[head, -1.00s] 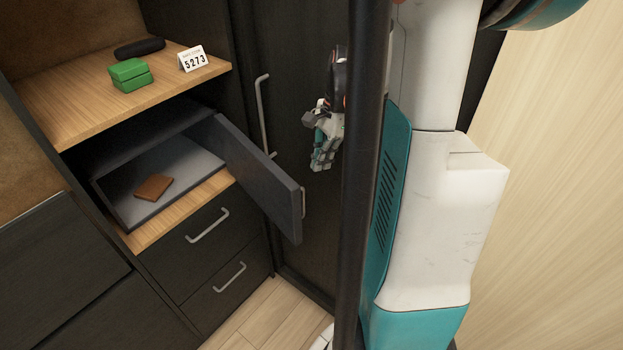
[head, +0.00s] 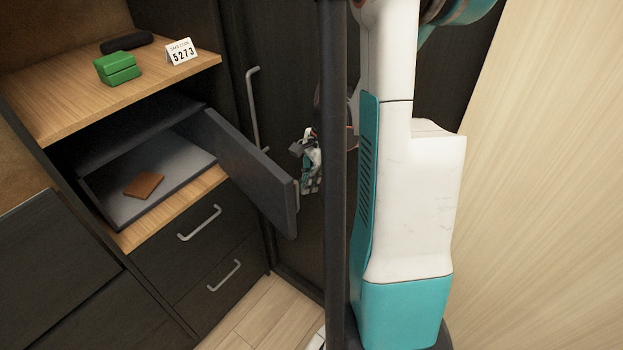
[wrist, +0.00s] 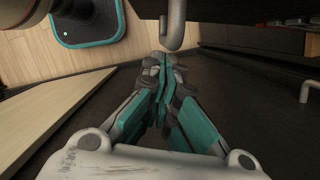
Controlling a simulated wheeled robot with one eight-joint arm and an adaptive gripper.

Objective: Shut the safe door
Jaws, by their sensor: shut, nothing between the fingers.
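The dark grey safe (head: 100,150) sits in the cabinet below the wooden shelf, and its door (head: 247,168) stands wide open, swung out to the right. A brown wallet-like item (head: 144,185) lies on the safe floor. My gripper (head: 308,188) is close to the right of the door's free edge, on its outer side; I cannot tell whether it touches. In the wrist view my gripper (wrist: 163,62) has its fingers together and empty. A grey handle bar (wrist: 173,30) hangs just beyond the fingertips there.
Drawers with handles (head: 199,223) are below the safe. A tall dark cabinet door with a handle (head: 254,110) stands behind the safe door.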

